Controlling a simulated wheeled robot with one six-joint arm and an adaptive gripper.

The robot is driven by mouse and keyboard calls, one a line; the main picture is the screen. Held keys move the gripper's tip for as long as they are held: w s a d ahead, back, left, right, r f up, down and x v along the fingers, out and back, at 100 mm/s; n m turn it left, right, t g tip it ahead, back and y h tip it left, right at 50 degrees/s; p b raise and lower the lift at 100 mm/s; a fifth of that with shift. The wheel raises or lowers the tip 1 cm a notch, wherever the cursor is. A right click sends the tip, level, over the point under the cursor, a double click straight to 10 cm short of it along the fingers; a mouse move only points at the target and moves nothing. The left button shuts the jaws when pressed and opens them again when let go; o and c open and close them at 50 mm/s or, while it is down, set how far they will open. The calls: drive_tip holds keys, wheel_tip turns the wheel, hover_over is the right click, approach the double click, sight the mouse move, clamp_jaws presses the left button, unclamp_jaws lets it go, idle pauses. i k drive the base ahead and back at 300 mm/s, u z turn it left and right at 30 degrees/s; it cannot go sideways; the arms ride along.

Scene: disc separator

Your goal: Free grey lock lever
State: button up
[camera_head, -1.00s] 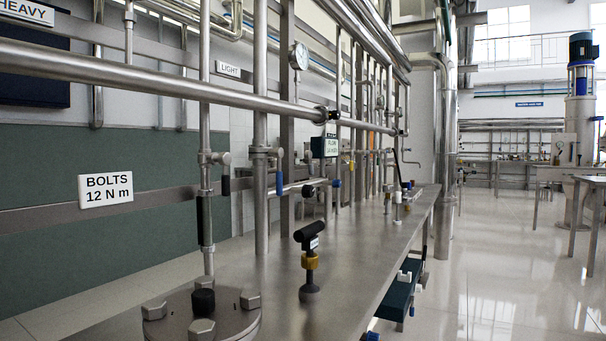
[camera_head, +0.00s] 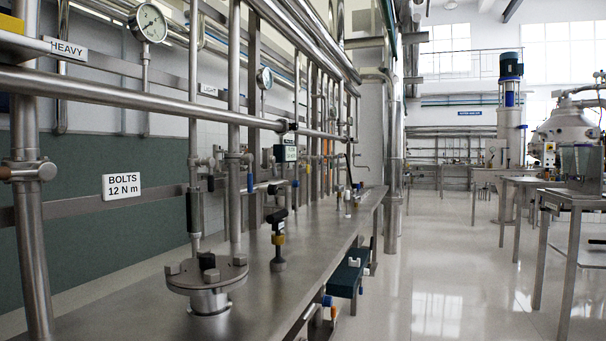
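I cannot pick out for certain a grey lock lever in the head view. A valve with a dark hanging handle (camera_head: 211,183) sits on the pipework at the left, and a blue handle (camera_head: 250,182) hangs to its right. A black T-shaped handle (camera_head: 277,216) stands upright on the steel bench. A large rounded steel machine (camera_head: 568,130), perhaps the separator, stands at the far right, cut by the picture edge. Any lever on it is too small to tell. My gripper is not in view.
The long steel bench (camera_head: 330,232) runs along the left, with a bolted flange (camera_head: 206,276) at its near end. A dark green box (camera_head: 346,276) sticks out below its edge. Steel tables (camera_head: 574,200) stand at the right. The floor (camera_head: 440,270) between is clear.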

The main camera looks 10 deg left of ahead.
sight(271, 158)
drive_tip(key=z, duration=0.65)
drive_tip(key=i, duration=2)
drive_tip(key=u, duration=0.6)
